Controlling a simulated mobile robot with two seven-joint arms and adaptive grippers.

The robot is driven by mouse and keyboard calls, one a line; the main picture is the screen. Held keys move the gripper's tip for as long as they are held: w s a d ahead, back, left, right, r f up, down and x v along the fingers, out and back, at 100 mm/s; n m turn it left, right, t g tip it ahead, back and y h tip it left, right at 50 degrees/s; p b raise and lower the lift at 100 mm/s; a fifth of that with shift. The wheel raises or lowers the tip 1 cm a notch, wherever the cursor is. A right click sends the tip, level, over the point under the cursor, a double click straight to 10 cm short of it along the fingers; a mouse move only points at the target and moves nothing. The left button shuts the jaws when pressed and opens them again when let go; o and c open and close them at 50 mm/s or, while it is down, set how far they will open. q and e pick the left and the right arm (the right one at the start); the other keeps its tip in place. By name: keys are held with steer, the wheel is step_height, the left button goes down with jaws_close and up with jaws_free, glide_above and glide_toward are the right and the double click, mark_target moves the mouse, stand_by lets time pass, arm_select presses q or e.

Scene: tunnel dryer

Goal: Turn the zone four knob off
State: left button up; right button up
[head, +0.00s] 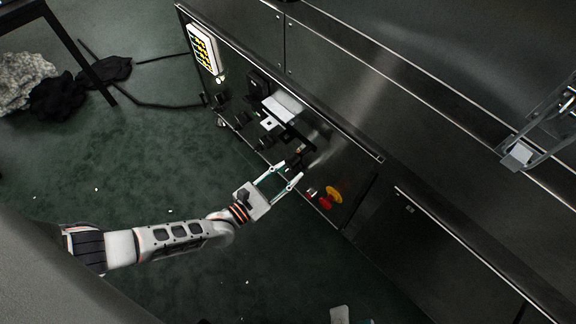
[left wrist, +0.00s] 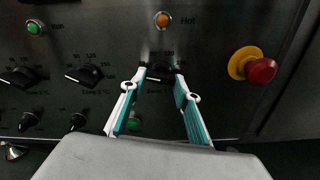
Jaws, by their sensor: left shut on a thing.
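The zone four knob (left wrist: 160,73) is a dark dial under the orange Hot lamp in the left wrist view. Its label is partly covered by my fingers, and its pointer is hard to read. My left gripper (head: 291,169) reaches the control panel from the lower left in the head view. In the left wrist view my left gripper (left wrist: 160,82) has its white and teal fingers on either side of the knob, shut on it.
A red emergency stop (left wrist: 262,71) on a yellow base sits right of the knob. Another dial (left wrist: 84,75) and a green lamp (left wrist: 35,27) are to its left. The green floor before the dryer is mostly clear.

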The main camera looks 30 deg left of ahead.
arm_select(q)
steer(key=shift+d+n, duration=0.1)
steer(key=shift+n, duration=2.2)
steer(key=o, duration=1.1)
steer(key=shift+s, duration=0.15)
steer(key=v, duration=1.2)
